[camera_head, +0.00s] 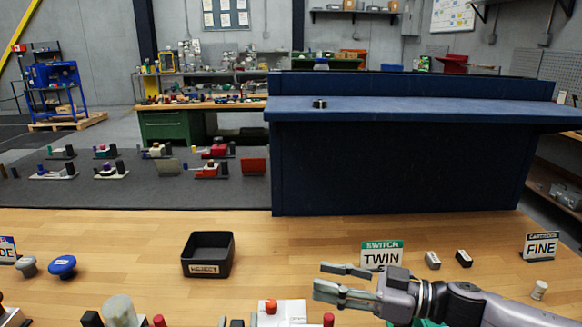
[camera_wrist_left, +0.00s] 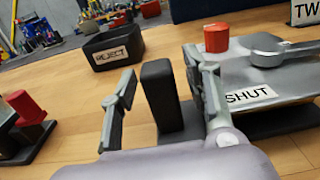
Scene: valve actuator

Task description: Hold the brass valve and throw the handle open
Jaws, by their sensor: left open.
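In the left wrist view a fixture with a flat metal plate (camera_wrist_left: 275,72) carries a SHUT label, a red knob (camera_wrist_left: 216,38) and a grey lever (camera_wrist_left: 275,48). A black upright block (camera_wrist_left: 160,90) stands beside it. My left gripper (camera_wrist_left: 128,85) is open, with its fingers on either side of the block; I cannot tell whether they touch it. In the head view the fixture (camera_head: 285,312) is cut off at the bottom edge, and my left gripper is not seen. My right gripper (camera_head: 318,278) is open and empty above the table, right of the red knob. I cannot make out a brass part.
A black REJECT bin (camera_head: 208,255) stands behind the fixture. A TWIN sign (camera_head: 382,255), small metal blocks (camera_head: 433,260) and a FINE sign (camera_head: 540,247) stand to the right. A blue knob (camera_head: 62,266) lies at left.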

